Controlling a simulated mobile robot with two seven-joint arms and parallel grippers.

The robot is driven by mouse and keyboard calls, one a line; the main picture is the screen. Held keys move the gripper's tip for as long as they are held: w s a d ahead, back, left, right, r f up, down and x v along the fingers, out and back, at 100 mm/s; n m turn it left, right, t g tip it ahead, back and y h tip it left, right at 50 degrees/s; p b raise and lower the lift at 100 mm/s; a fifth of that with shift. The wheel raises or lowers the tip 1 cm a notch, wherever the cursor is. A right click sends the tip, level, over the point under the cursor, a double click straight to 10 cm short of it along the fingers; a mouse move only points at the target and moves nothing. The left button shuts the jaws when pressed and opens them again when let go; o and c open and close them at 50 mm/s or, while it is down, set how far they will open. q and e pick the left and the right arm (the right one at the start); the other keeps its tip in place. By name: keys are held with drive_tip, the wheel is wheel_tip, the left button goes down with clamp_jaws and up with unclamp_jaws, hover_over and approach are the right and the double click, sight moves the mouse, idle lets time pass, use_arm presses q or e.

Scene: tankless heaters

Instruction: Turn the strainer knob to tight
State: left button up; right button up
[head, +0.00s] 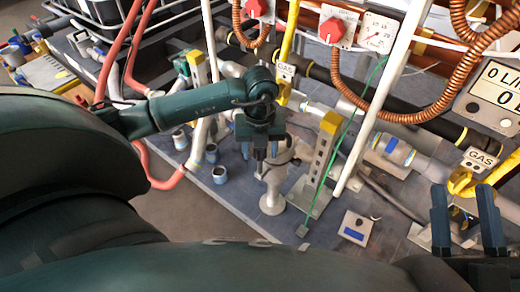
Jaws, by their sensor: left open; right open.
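My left gripper (261,152) points down near the middle of the head view, its two fingers apart. Just below and beside it is a pale grey pipe fitting (273,192) with a round foot, which may be the strainer. My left gripper hides part of it, and I cannot make out its knob or whether they touch. My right gripper (465,215) is at the lower right, open and empty, apart from the fitting.
A red knob (332,30) on a white plate and another red knob (257,8) are at the top. A yellow-capped slotted post (322,150), green wire and white upright pipe (385,90) stand right of the fitting. Grey cups (220,175) stand to its left.

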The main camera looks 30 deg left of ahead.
use_arm(q)
drive_tip(key=shift+c, duration=0.4)
drive_tip(key=c, duration=0.9)
